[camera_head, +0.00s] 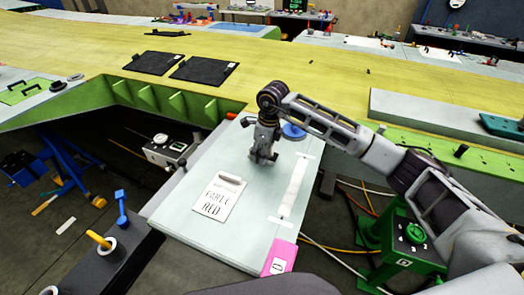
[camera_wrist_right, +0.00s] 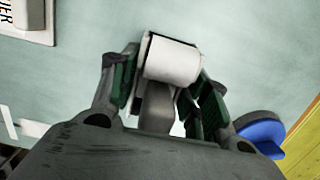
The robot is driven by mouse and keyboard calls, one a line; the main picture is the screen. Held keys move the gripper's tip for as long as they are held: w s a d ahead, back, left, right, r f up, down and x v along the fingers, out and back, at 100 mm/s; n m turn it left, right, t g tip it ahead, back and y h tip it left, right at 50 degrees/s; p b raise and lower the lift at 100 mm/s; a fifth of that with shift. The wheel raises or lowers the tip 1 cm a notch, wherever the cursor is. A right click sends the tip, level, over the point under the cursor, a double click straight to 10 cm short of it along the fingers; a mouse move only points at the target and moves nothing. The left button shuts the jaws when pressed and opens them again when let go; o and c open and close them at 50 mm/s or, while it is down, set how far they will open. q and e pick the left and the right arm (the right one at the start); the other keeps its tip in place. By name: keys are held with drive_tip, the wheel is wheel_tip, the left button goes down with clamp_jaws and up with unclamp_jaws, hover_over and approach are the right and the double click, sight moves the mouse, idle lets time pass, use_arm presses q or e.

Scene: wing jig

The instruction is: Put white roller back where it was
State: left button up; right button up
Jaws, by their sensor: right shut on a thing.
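The white roller (camera_wrist_right: 172,58) shows in the right wrist view between the green-padded fingers of my right gripper (camera_wrist_right: 165,90). It is a short white cylinder with a dark end and a grey part below it. My right gripper is shut on it. In the head view my right gripper (camera_head: 262,158) points down over the pale table (camera_head: 180,215), and I cannot make out the roller there. I cannot tell whether the roller touches the table. My left gripper is not in view.
A blue disc (camera_head: 293,131) lies right of the gripper. The yellow wing (camera_head: 300,75) runs behind. Clear table lies left of the gripper.

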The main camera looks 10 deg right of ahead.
drive_tip(key=shift+f, duration=0.1)
drive_tip(key=o, duration=1)
drive_tip(key=shift+r, duration=0.35)
drive_tip(key=shift+s+d+r+b, duration=0.2)
drive_tip(key=shift+r+b, duration=0.35)
drive_tip(key=shift+r, duration=1.35)
drive_tip(key=shift+s+d+r+b, duration=0.15)
drive_tip(key=shift+d+r+b, duration=0.25)
drive_tip(key=shift+r, duration=1.5)
drive_tip(key=shift+s+d+r+b, duration=0.15)
drive_tip(key=shift+r+b, duration=0.5)
drive_tip(key=shift+r, duration=1.25)
